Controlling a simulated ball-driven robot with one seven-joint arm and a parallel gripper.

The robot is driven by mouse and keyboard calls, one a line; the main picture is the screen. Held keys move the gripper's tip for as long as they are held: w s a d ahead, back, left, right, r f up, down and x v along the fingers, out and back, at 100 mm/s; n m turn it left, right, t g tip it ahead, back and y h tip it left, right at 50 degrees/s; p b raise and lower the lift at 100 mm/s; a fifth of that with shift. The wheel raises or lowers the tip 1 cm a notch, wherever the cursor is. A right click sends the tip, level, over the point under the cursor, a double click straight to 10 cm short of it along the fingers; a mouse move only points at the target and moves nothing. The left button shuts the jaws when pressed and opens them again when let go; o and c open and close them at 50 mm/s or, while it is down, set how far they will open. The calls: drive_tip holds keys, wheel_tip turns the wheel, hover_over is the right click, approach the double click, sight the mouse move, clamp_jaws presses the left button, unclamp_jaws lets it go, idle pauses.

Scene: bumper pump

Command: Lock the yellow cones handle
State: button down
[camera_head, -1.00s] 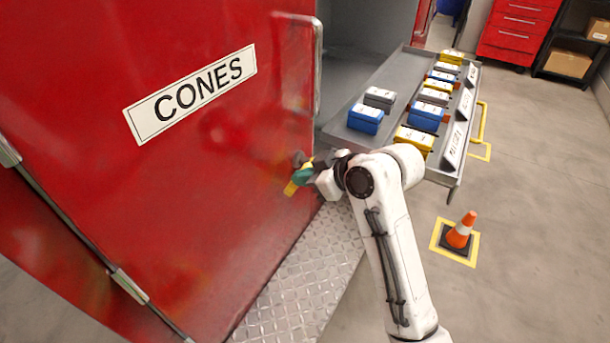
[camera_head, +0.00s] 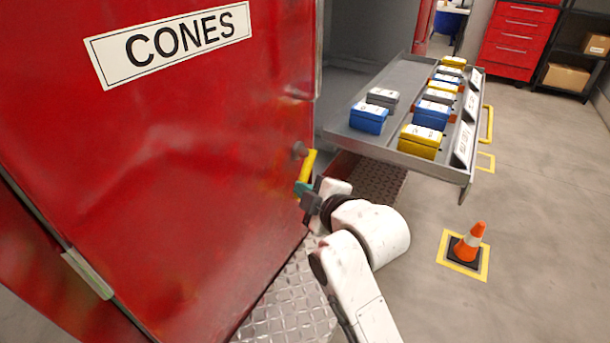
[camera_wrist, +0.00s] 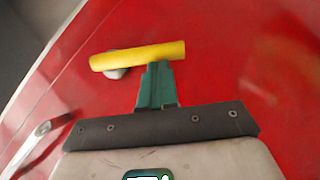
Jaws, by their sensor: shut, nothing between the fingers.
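The yellow handle (camera_head: 307,166) is on the red CONES door (camera_head: 200,200), near its right edge, and stands close to upright in the head view. In the wrist view the yellow handle (camera_wrist: 138,55) lies nearly level across the picture, with a grey pivot partly hidden behind it. My gripper (camera_head: 302,189) is at the handle's lower end. In the wrist view the green fingers of my gripper (camera_wrist: 156,75) are together, with nothing between them, and their tips are right at the handle's edge. I cannot tell whether they touch it.
A pulled-out grey tray (camera_head: 395,157) with several blue, grey and yellow boxes stands right of the door. An orange cone (camera_head: 470,242) stands on the floor at the right. A metal tread-plate step (camera_head: 290,305) lies below the door. The right floor is mostly clear.

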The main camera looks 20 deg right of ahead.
drive_tip(key=d+f+n+t+b, duration=0.1)
drive_tip(key=w+d+f+n+t+b, duration=0.1)
drive_tip(key=b, duration=0.1)
drive_tip(key=w+f+n+t+h+b, duration=0.1)
drive_tip(key=n+b, duration=0.1)
drive_tip(key=shift+d+f, duration=0.2)
drive_tip(key=shift+d, duration=0.2)
drive_tip(key=shift+d, duration=0.1)
idle(0.5)
drive_tip(key=shift+f, duration=0.1)
